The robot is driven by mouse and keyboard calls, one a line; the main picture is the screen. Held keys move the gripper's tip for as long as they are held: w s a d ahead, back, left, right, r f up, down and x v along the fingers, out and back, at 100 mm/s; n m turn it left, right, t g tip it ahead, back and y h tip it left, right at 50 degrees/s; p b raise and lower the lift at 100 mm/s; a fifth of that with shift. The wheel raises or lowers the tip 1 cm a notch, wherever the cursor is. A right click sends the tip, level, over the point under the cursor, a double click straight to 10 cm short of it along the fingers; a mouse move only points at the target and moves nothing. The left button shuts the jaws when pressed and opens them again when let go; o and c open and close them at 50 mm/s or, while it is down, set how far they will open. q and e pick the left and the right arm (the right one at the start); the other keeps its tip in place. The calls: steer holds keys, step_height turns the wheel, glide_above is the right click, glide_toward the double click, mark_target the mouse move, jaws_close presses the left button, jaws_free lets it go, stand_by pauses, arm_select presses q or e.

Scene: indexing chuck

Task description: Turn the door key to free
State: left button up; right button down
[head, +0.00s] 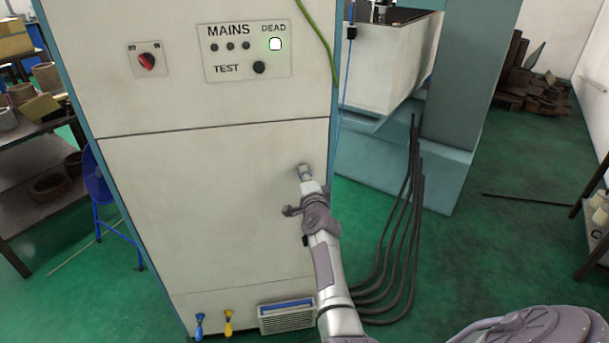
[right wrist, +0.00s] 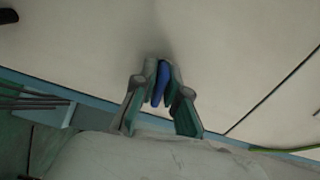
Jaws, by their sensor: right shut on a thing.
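The door key shows in the right wrist view as a blue piece (right wrist: 161,82) at the face of the pale cabinet door. My right gripper (right wrist: 160,72) has its two fingers on either side of this blue piece and is shut on it. In the head view my right gripper (head: 304,171) is against the lower cabinet door (head: 210,215), near its right edge. There the gripper and arm hide the key. How far the key is turned cannot be told. My left gripper is in neither view.
Above the door is a panel marked MAINS (head: 247,52) with a lit DEAD lamp, and a red rotary switch (head: 147,61). Black cables (head: 400,230) hang to the right of the cabinet. A shelf (head: 40,160) with parts stands at left.

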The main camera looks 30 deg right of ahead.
steer(key=shift+m, duration=0.6)
steer(key=c, duration=1.3)
jaws_free()
steer(key=shift+o, duration=0.2)
